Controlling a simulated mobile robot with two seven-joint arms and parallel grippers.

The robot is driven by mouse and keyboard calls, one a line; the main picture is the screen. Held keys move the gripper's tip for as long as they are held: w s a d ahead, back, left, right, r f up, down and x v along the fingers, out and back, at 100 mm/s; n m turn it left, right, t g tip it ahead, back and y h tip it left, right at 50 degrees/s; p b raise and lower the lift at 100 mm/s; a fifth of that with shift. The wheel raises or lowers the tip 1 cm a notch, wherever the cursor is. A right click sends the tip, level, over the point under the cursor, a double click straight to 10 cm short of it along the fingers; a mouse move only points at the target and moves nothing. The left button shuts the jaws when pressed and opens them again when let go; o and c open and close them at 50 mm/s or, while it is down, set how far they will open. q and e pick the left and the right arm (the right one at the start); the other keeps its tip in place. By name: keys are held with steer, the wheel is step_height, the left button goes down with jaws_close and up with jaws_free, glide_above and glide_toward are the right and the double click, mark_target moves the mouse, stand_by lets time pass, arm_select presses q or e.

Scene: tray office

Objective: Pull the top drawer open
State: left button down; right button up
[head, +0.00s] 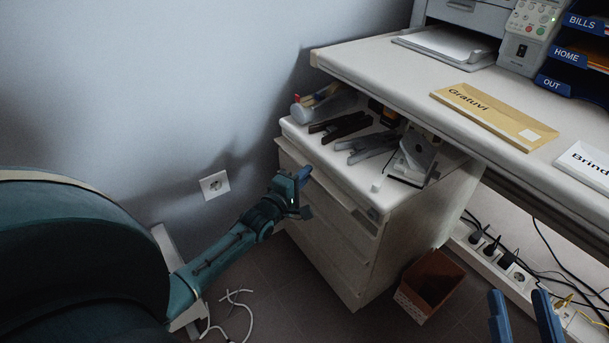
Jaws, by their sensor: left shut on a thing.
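The white drawer cabinet (400,245) stands under the desk's left end. Its top drawer (345,203) is the uppermost front panel, facing left. I cannot tell for sure whether a gap shows behind this panel. My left gripper (304,180) is at the upper part of the drawer front, shut on what seems to be the drawer's handle, which the fingers hide. My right gripper (523,312) is at the lower right edge, its two blue fingers apart with nothing between them, away from the cabinet.
Staplers (340,127), a hole punch (414,157) and a tape dispenser lie on the cabinet top. The desk (400,62) overhangs it. A brown bin (429,285) stands right of the cabinet, near a power strip (490,255) with cables. White cable lies on the floor at left.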

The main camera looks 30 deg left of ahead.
arm_select(q)
steer(key=s+a+p, duration=0.4)
steer(key=s+a, duration=0.1)
steer(key=s, duration=0.8)
steer(key=s+a+p, duration=0.5)
steer(key=s+a, duration=0.1)
steer(key=s, duration=0.7)
steer(key=shift+s, duration=0.35)
arm_select(e)
steer(key=d+g+h, duration=0.1)
steer(key=d+h, duration=0.1)
steer(key=h, duration=0.1)
steer(key=shift+s+f+g, duration=0.1)
steer(key=shift+f+g, duration=0.15)
steer(key=shift+g, duration=0.15)
arm_select(q)
steer(key=c, duration=1.6)
jaws_free()
steer(key=shift+o, duration=0.2)
steer(key=s+p, duration=0.2)
steer(key=s, duration=1.1)
arm_select(e)
steer(key=shift+s+d+f+m+g+h, duration=0.1)
steer(key=shift+d+m+g+h, duration=0.25)
steer(key=shift+g+h, duration=0.25)
